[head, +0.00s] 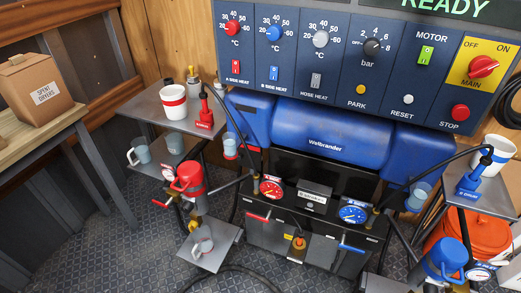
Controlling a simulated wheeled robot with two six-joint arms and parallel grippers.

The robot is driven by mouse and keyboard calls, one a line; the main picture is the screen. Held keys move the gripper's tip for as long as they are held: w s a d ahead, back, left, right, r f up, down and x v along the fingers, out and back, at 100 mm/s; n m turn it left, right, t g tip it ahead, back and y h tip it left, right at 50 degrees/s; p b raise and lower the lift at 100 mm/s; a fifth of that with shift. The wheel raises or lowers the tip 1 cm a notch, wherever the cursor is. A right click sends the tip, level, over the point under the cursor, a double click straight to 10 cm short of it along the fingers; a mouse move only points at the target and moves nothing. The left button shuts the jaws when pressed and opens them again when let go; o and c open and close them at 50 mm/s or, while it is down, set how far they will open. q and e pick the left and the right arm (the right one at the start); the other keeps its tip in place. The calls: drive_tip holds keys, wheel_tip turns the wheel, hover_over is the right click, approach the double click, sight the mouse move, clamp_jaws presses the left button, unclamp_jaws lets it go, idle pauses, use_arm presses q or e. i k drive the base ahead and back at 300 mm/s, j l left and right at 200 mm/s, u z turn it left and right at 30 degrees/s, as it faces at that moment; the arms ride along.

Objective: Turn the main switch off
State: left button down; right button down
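The main switch (483,67) is a red rotary knob on a yellow plate (462,76) at the right end of the dark blue control panel. The plate reads OFF at upper left, ON at upper right and MAIN below. The knob's grip appears to point right, toward the ON side, though it is small in view. The display (440,5) above shows READY in green. Neither of my grippers is in view, so nothing of mine touches the switch.
The red stop button (460,111) sits just below the main switch, with the white reset button (408,99) and green motor switch (425,55) to its left. A white cup (496,155) stands on the right shelf (485,197). A black cable (507,101) hangs at the right edge.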

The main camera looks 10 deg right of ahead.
sight(482, 66)
drive_tip(key=z, duration=1.15)
